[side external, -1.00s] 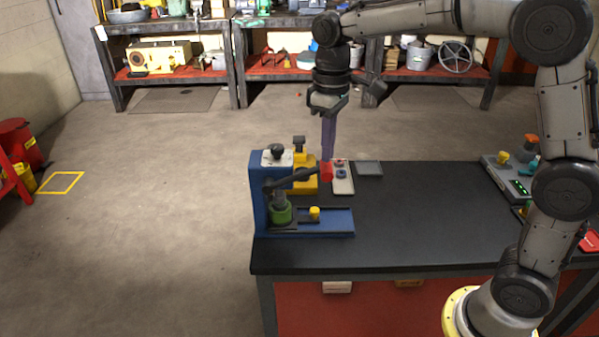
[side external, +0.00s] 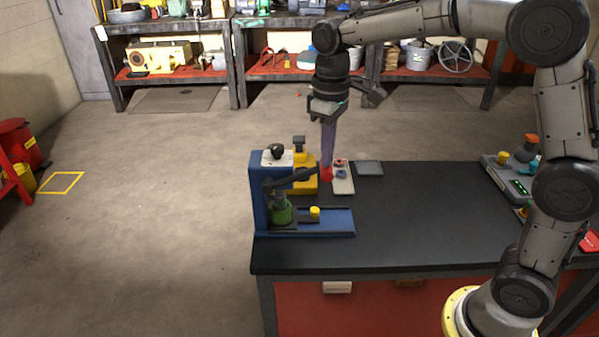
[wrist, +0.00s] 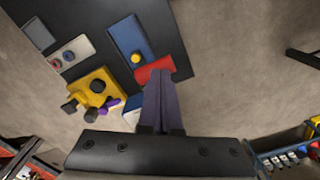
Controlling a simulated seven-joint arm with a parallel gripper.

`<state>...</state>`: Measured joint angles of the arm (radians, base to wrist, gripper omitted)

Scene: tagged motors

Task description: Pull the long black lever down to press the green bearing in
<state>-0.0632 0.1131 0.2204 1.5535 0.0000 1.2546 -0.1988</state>
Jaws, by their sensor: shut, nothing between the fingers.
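A blue press (side external: 258,205) stands at the near left of the bench. Its long black lever (side external: 292,180) slopes slightly up to the right and ends in a red grip (side external: 326,174). The green bearing (side external: 281,215) sits under the press's ram at the left of the base. My gripper (side external: 327,163) points down with its long purple fingers shut and empty. The fingertips are at the red grip, apparently against its top. In the wrist view, the shut fingers (wrist: 158,80) overlap the red grip (wrist: 152,68); exact contact is hidden. The bearing is not visible there.
A yellow fixture (side external: 299,160) stands just behind the press. A pale tray with small parts (side external: 343,186) and a grey plate (side external: 369,168) lie behind to the right. A yellow knob (side external: 315,212) sits on the press base.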

